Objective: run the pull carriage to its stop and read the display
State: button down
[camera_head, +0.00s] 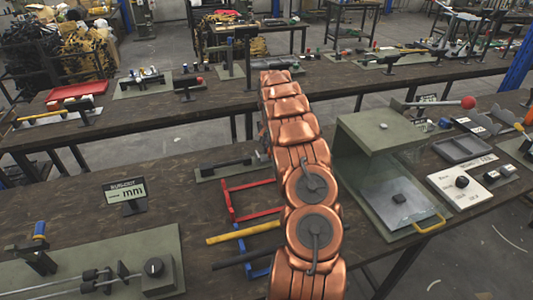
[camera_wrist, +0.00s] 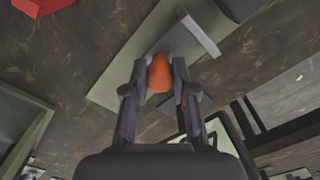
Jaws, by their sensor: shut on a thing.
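In the wrist view, my gripper (camera_wrist: 160,85) is shut on a rounded orange-red knob (camera_wrist: 160,73), one finger on each side. The knob is over a pale green plate (camera_wrist: 115,88) with a grey upright block (camera_wrist: 198,36) beyond it. Whether this knob belongs to the pull carriage I cannot tell. In the head view, my copper arm hides the gripper and knob. A small dark display (camera_head: 125,192) stands on the near bench at left. It shows dashes and "mm", with no number; its small heading is blurred.
A green plate with rods and a dial block (camera_head: 158,274) is at the near left. A red frame (camera_head: 232,201) and a yellow-handled bar (camera_head: 243,232) lie beside my arm. A green hooded press (camera_head: 385,135) stands close to its right. Bare bench surrounds the display.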

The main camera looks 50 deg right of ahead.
jog(key=d, duration=0.1)
jog(key=s+d+b, duration=0.1)
jog(key=d+b, duration=0.1)
jog(key=shift+s+f, duration=0.1)
jog(key=shift+s, duration=0.2)
jog(key=shift+s+d+r, duration=0.2)
jog(key=shift+s+d, duration=0.15)
jog(key=shift+d, duration=0.25)
jog(key=c, duration=0.9)
grip_release()
jog(key=shift+s+d, duration=0.15)
jog(key=shift+f, duration=0.1)
jog(key=shift+a, duration=0.2)
jog(key=shift+w+r, duration=0.2)
jog(key=shift+r, duration=0.15)
jog(key=shift+s+r, duration=0.15)
jog(key=shift+r, duration=3.3)
